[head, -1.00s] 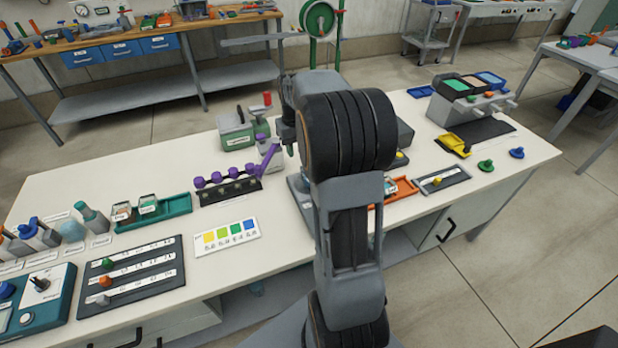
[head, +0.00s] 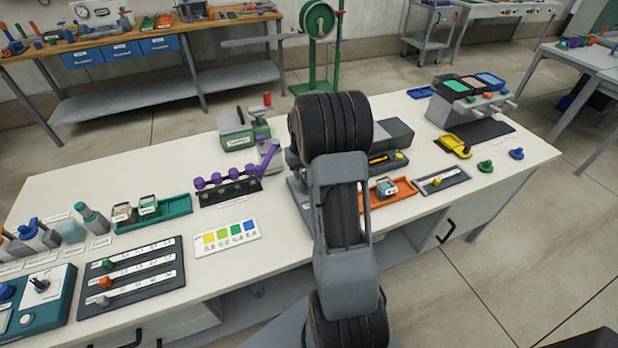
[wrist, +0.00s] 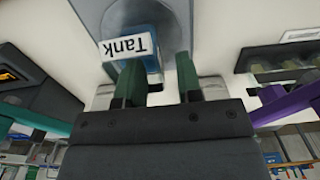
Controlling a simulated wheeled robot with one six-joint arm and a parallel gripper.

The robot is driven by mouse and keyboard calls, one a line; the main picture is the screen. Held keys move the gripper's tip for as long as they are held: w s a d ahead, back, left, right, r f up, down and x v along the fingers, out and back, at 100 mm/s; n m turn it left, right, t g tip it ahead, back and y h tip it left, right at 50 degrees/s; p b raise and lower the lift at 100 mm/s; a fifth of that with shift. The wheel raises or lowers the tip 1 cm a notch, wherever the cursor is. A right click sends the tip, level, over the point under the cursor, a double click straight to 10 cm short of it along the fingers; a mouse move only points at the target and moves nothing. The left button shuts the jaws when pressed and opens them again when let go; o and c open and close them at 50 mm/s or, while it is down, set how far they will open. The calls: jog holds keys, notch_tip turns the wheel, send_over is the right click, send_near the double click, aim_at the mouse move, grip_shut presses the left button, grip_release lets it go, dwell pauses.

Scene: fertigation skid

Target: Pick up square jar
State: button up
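In the wrist view a small blue item with a white "Tank" label (wrist: 129,46), seen upside down, is at a grey round surface. It may be the square jar, but its shape is partly hidden by a finger. My gripper (wrist: 158,66) is open, its two green fingers apart, with the blue item close beside or behind the left finger. In the head view my arm hides the gripper. Small square-looking labelled jars show there: two (head: 122,212) (head: 148,204) at the teal tray (head: 178,207) and one (head: 385,187) on the orange tray (head: 402,189).
A rack of purple-topped items (head: 228,180) stands left of my arm. A colour chart (head: 230,236) lies in front of it. A dark grey box (head: 388,137) is right of my arm. A yellow part (head: 455,145) sits farther right. The table's front middle is mostly clear.

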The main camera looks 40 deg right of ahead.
aim_at(303, 184)
jog(key=shift+f, duration=2)
grip_shut()
